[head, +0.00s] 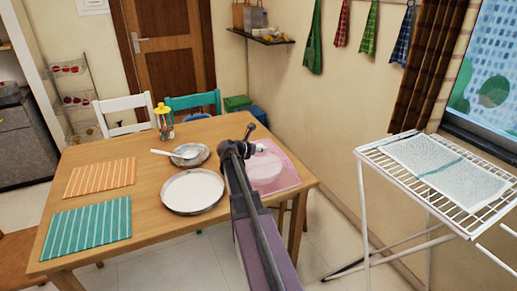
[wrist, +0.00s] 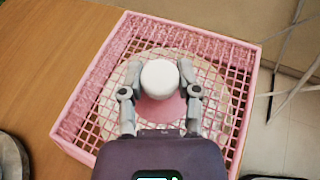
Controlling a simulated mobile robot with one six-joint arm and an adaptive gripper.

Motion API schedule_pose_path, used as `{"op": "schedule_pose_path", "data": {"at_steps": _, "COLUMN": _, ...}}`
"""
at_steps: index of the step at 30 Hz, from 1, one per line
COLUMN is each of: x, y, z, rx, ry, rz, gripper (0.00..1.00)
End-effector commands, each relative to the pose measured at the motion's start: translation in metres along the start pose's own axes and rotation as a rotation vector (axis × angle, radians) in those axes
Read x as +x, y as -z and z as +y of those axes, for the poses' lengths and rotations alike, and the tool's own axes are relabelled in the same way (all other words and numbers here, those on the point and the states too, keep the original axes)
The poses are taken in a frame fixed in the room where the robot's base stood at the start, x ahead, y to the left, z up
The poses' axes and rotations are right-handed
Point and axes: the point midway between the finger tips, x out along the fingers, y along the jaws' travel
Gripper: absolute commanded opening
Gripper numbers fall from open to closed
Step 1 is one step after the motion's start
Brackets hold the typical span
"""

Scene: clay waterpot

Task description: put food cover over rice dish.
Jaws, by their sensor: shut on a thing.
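The food cover (wrist: 99,64) is a square pink mesh frame with a white round knob (wrist: 160,78) at its middle. My gripper (wrist: 160,88) is shut on the knob, one finger on each side. In the head view the cover (head: 287,178) is at the right end of the table, partly hidden by my arm. A pale round shape shows through the mesh; I cannot tell what it is. The rice dish (head: 192,190), a round metal plate filled with white, stands uncovered left of my arm. Whether the cover touches the table is unclear.
The wooden table (head: 150,222) also holds a grey bowl with a spoon (head: 188,154), a yellow-topped jar (head: 164,121), an orange striped mat (head: 100,177) and a teal striped mat (head: 88,227). A white drying rack (head: 375,150) stands to the right.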

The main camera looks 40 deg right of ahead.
Motion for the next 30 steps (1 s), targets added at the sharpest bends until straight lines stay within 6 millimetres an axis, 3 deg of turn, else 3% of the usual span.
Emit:
{"op": "schedule_pose_path", "data": {"at_steps": 3, "x": 0.002, "y": 0.003, "z": 0.0, "rx": 0.0, "ry": 0.0, "rz": 0.0, "gripper": 0.0}}
{"op": "schedule_pose_path", "data": {"at_steps": 4, "x": 0.002, "y": 0.003, "z": 0.0, "rx": 0.0, "ry": 0.0, "rz": 0.0, "gripper": 0.46}}
{"op": "schedule_pose_path", "data": {"at_steps": 7, "x": 0.001, "y": 0.002, "z": 0.0, "rx": 0.0, "ry": 0.0, "rz": 0.0, "gripper": 0.75}}
{"op": "schedule_pose_path", "data": {"at_steps": 30, "x": -0.008, "y": -0.007, "z": 0.0, "rx": -0.001, "ry": -0.001, "rz": 0.0, "gripper": 0.77}}
